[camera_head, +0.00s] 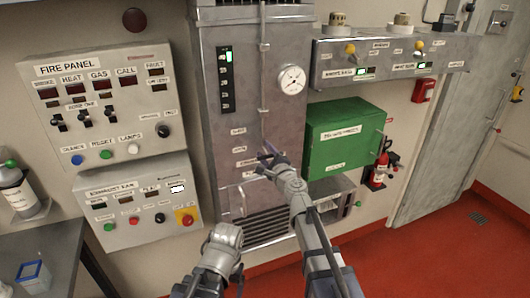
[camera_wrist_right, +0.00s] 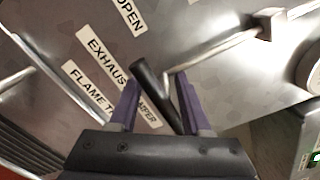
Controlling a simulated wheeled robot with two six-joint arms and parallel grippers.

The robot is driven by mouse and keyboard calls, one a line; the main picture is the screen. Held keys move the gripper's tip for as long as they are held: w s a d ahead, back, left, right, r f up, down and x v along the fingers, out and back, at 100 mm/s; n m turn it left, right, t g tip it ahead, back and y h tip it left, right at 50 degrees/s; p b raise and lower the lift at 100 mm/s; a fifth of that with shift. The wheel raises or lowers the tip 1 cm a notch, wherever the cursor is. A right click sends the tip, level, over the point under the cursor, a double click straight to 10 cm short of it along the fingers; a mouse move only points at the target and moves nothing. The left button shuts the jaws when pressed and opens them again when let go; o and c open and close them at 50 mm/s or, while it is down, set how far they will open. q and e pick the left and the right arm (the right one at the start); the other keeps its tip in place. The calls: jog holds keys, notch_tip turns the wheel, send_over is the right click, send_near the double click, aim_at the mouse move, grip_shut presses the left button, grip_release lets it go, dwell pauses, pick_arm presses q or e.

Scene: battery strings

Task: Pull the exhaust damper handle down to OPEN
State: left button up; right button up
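The exhaust damper handle (camera_wrist_right: 155,88) is a dark bar joined to a thin metal rod (camera_wrist_right: 215,55) in the right wrist view. It lies slantwise between the two purple fingers of my right gripper (camera_wrist_right: 160,105), with gaps beside it, so the gripper looks open around it. The OPEN label (camera_wrist_right: 130,14) and the partly covered EXHAUST DAMPER label (camera_wrist_right: 104,62) are on the metal panel. In the head view my right gripper (camera_head: 268,157) is at the cabinet front, hiding most of the handle. My left arm's end (camera_head: 225,237) is low in the middle; its fingers cannot be made out.
The tall metal cabinet (camera_head: 222,120) carries a gauge (camera_head: 291,80) and a vertical rod. A green box (camera_head: 343,140) stands to the right, above a low shelf. The fire panel (camera_head: 100,105) is at left. Red floor (camera_head: 435,260) is clear at right.

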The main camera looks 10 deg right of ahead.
jog(key=shift+s+d, duration=0.1)
dwell(0.3)
jog(key=shift+s+d+f, duration=0.1)
jog(key=shift+s+f, duration=0.1)
jog(key=shift+s, duration=0.35)
jog(key=v, duration=0.6)
jog(key=shift+s+r, duration=0.25)
jog(key=shift+d, duration=0.1)
